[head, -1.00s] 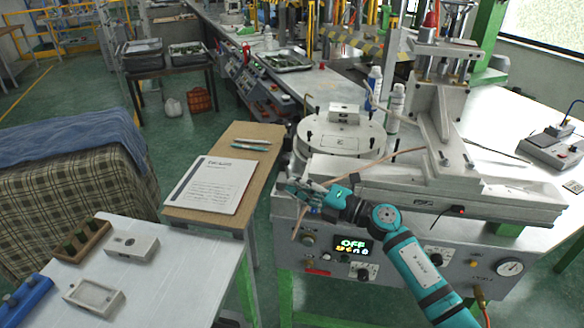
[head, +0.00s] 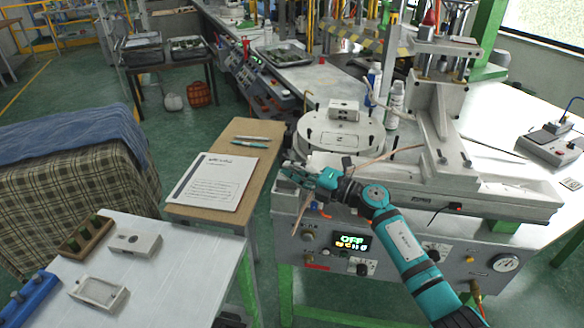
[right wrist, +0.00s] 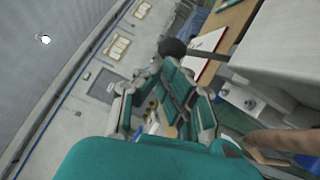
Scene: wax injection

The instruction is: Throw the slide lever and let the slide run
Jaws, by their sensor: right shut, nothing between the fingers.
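The wax injection machine (head: 455,240) stands at the right, with a white slide (head: 470,195) along its top and an upright column on it. My right gripper (head: 290,172) is at the left end of the slide, shut and empty. In the right wrist view, a black ball knob (right wrist: 172,48), perhaps the lever's, shows just beyond my right fingertips (right wrist: 170,72). I cannot tell whether they touch it. My left gripper is out of view.
A round white pot (head: 340,137) with a block on its lid stands behind the gripper. A wooden stand with a paper (head: 214,180) is to the left. A pale table (head: 170,285) with mould parts is at the front left.

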